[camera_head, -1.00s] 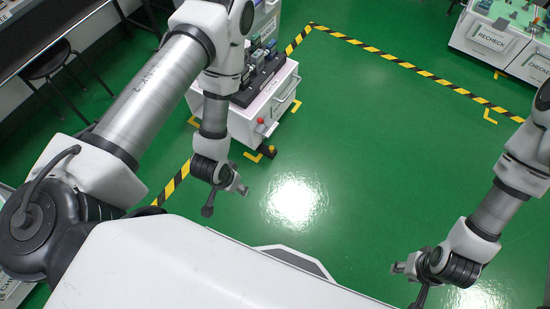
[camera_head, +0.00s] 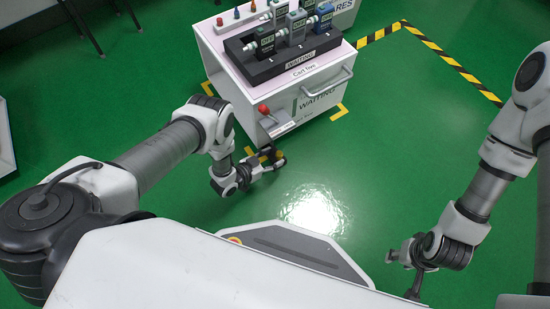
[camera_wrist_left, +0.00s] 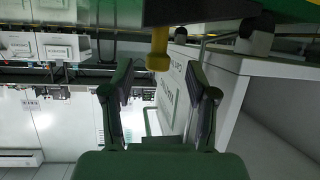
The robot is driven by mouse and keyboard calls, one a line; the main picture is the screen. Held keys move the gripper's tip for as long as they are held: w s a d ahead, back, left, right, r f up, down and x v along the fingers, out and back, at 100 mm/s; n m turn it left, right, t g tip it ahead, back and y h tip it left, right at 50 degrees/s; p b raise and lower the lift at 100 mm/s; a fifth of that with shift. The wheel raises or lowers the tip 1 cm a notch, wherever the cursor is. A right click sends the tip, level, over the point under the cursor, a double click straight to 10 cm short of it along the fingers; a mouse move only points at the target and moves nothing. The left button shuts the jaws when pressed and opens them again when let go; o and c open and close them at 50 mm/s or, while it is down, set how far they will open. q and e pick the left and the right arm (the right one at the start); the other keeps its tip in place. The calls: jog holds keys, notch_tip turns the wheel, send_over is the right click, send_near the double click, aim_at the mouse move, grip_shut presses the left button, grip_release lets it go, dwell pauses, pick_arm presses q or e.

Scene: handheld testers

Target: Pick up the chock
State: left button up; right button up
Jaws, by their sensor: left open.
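The chock shows in the left wrist view as a yellow post with a rounded knob (camera_wrist_left: 158,55); a dark block at the top edge may be its body. In the head view its yellow knob (camera_head: 280,154) is small and partly hidden by my left gripper, on the floor near the cart's front corner. My left gripper (camera_head: 272,161) is open and low beside it. In the left wrist view its two fingers (camera_wrist_left: 160,85) stand apart, with the knob just beyond and between them, not clasped. My right gripper (camera_head: 399,272) is open and empty over bare floor at the lower right.
A white cart (camera_head: 240,85) carries a black rack (camera_head: 270,70) of several handheld testers. A red-knobbed lever (camera_head: 263,108) juts from its front, close above my left gripper. Yellow-black floor tape (camera_head: 450,60) runs behind. The green floor at centre right is clear.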

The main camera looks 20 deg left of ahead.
aim_at(279, 155)
pick_arm(q)
jog(key=b+x, duration=0.1)
jog(key=x, duration=0.2)
jog(key=shift+d+f+b, duration=0.15)
jog(key=shift+f+b, duration=0.2)
jog(key=shift+f, duration=0.1)
jog(key=shift+w+d, duration=0.15)
jog(key=shift+w, duration=0.15)
jog(key=shift+r, duration=0.15)
pick_arm(e)
notch_tip(279, 155, down, 2)
jog(key=shift+f, duration=0.2)
pick_arm(q)
grip_shut()
